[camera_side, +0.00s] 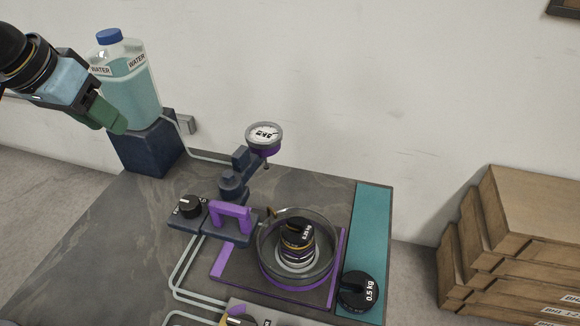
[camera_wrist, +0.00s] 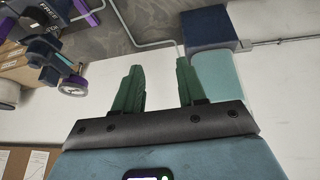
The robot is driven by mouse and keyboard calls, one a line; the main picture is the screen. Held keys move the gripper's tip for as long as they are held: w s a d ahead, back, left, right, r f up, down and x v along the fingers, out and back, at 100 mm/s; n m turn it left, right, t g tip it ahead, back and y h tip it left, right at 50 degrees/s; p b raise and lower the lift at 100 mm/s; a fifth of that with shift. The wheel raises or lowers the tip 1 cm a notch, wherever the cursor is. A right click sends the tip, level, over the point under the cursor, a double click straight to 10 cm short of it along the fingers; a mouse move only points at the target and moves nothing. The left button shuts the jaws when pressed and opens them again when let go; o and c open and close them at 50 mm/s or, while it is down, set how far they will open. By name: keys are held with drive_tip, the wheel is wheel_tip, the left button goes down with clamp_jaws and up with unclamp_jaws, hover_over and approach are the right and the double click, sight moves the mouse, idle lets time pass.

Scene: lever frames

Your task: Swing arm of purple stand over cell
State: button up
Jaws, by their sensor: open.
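A dark blue stand (camera_side: 233,184) with a swing arm stands on the grey table. Its arm carries a dial gauge (camera_side: 264,136) with a purple rim and points away from the cell, toward the back right. The cell (camera_side: 328,262) is a round, clear-walled dish on a purple-edged plate, with black 0.25 kg weights (camera_side: 297,236) stacked inside. My gripper (camera_side: 112,120) is at the upper left, in front of the water bottle and well apart from the stand. In the wrist view its green fingers (camera_wrist: 158,66) are spread and empty. The gauge (camera_wrist: 73,86) shows there at upper left.
A water bottle (camera_side: 140,98) stands on a dark blue block (camera_side: 150,148) close behind my gripper. A 0.5 kg weight (camera_side: 360,291) sits on a teal strip (camera_side: 371,220). Boxes (camera_side: 520,220) are stacked right.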

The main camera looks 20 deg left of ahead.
drive_tip(key=w+d+r+g, duration=0.35)
drive_tip(key=d+r, duration=0.25)
drive_tip(key=d, duration=0.5)
wheel_tip(320, 180, up, 3)
drive_tip(key=m+g+y, duration=0.1)
drive_tip(key=g, duration=0.1)
hover_over(240, 151)
drive_tip(key=shift+f, duration=6.2)
clamp_jaws()
